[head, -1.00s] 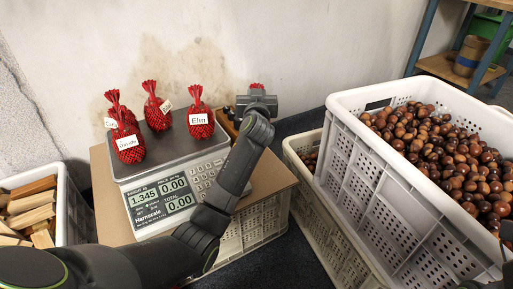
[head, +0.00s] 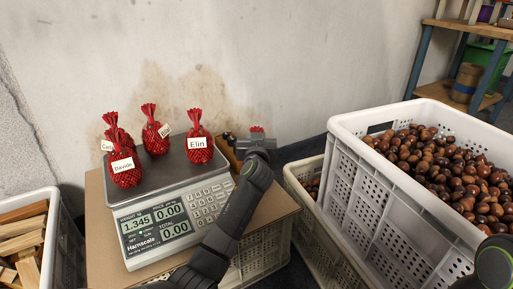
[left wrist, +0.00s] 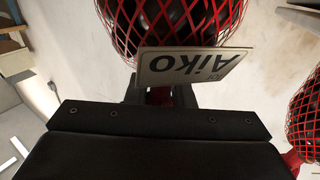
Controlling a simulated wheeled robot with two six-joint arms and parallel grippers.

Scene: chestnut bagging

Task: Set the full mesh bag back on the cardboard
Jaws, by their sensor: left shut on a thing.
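My left gripper (head: 257,141) is shut on the neck of a red mesh bag, beside the right rear of the scale. In the head view only a red tip of that bag (head: 257,129) shows above the gripper. In the left wrist view the bag (left wrist: 170,22) is full of dark chestnuts and carries an upside-down "Aiko" tag (left wrist: 190,66). The cardboard (head: 273,207) lies under the scale and sticks out to its right. Whether the bag touches the cardboard is hidden. My right gripper is not in view.
The scale (head: 148,247) reads 1.345 and carries several red bags, among them Elin (head: 199,152) and Davide (head: 125,172). A large crate of chestnuts (head: 345,185) stands at right, a lower crate (head: 296,178) beside it. A wood crate (head: 66,235) is at left.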

